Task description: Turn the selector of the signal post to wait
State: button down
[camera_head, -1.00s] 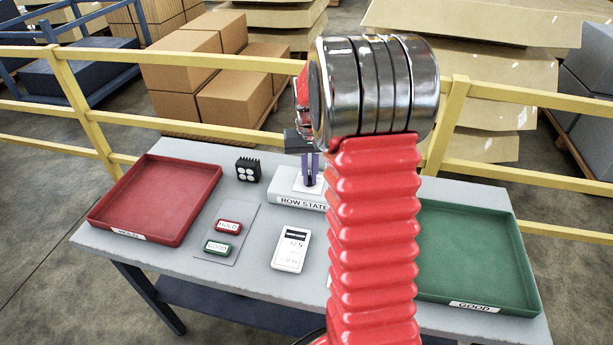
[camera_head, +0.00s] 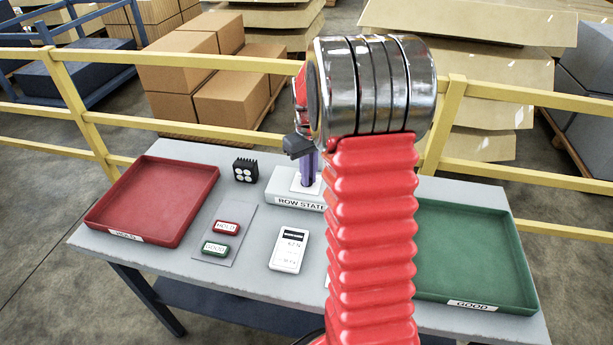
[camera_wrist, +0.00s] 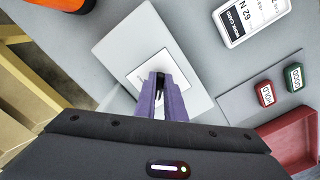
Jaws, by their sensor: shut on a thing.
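The signal post is a white box labelled ROW STATE (camera_head: 297,201) near the back middle of the table. Its white top also shows in the wrist view (camera_wrist: 118,48), with a paler plate (camera_wrist: 142,70) on it. My gripper (camera_wrist: 161,84) has purple fingers that point down over this plate. They are shut on a small dark part, the selector (camera_wrist: 160,77), mostly hidden between them. Which position it points to cannot be read. In the head view my gripper (camera_head: 306,180) is partly hidden behind my red arm.
A red tray (camera_head: 112,233) is at left and a green tray (camera_head: 480,302) at right. HOLD (camera_head: 227,227) and GOOD (camera_head: 216,249) buttons, a white card (camera_head: 275,250) and a dark block with pale discs (camera_head: 246,170) lie between. A yellow railing (camera_head: 200,55) runs behind the table.

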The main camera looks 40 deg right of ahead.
jog(key=shift+w+d+r, duration=0.1)
jog(key=shift+w+r, duration=0.05)
jog(key=c, duration=1.8)
grip_release()
jog(key=shift+c, duration=0.2)
notch_tip(320, 180, up, 14)
jog(key=shift+f, duration=0.25)
